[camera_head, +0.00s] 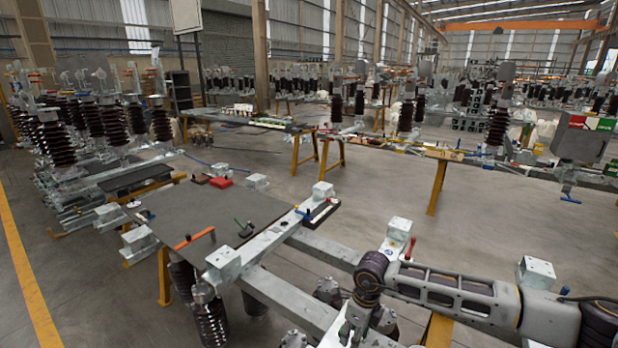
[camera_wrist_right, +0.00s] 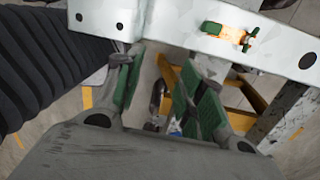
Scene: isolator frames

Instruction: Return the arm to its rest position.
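My right arm (camera_head: 450,290) comes in from the lower right of the head view, stretched to the left over the steel frame. Its wrist bends down, and the gripper there is partly cut off by the bottom edge. In the right wrist view my right gripper (camera_wrist_right: 158,72) has its two green-padded fingers apart. Nothing is held between them; floor and yellow legs show through the gap. The fingertips are close to a pale metal beam (camera_wrist_right: 180,22), and I cannot tell whether they touch it. My left gripper is not in view.
A dark ribbed insulator (camera_wrist_right: 35,65) is close beside the gripper. A green and orange clip (camera_wrist_right: 230,33) sits on the beam. In the head view, a dark tabletop (camera_head: 190,210) holds tools, including an orange-handled one (camera_head: 194,238). Open floor (camera_head: 370,195) lies beyond the frame.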

